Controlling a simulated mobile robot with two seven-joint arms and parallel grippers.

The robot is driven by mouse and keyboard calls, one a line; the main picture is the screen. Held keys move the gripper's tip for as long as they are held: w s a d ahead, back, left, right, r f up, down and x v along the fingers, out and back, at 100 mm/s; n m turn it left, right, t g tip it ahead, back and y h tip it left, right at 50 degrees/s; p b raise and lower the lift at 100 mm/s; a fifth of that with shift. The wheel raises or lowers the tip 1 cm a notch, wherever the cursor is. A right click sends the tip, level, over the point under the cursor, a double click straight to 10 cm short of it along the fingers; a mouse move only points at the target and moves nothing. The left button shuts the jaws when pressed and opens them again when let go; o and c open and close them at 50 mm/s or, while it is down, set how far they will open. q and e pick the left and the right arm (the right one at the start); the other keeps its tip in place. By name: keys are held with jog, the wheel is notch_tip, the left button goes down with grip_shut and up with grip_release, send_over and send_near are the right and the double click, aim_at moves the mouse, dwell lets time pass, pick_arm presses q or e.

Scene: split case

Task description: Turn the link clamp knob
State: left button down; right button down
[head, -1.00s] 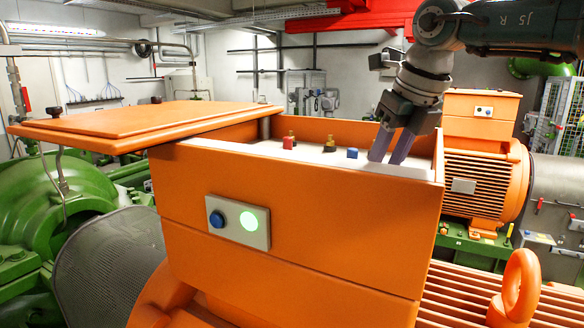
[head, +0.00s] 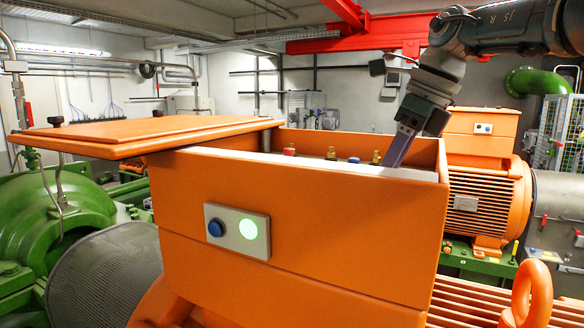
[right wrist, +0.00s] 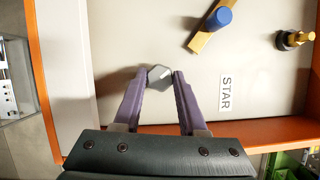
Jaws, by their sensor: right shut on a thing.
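My right gripper (right wrist: 164,75) is shut on a small grey six-sided knob (right wrist: 160,80) with a pale mark on top, which sits between its purple fingertips in the right wrist view. In the head view the same gripper (head: 393,158) reaches down into the open orange box (head: 300,225) at its right end, and the wall hides the fingertips and grey knob. A blue knob (right wrist: 218,18) sits on a flat brass bar (right wrist: 202,40). The blue knob also shows in the head view (head: 354,160), with a red knob (head: 289,151) farther left. My left gripper is not in view.
The orange lid (head: 130,134) lies across the box's left end. The front wall carries a blue button and a lit green lamp (head: 249,229). The box walls stand close to my gripper.

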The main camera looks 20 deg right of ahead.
dwell(0.6)
jog(key=shift+c, duration=2.3)
grip_release()
jog(key=shift+s+d+r+p, duration=0.1)
jog(key=shift+d+r+p, duration=0.05)
jog(key=shift+r+p, duration=0.35)
jog(key=p+v, duration=0.5)
jog(key=v, duration=0.4)
jog(key=shift+p, duration=0.4)
jog(key=shift+f, duration=0.1)
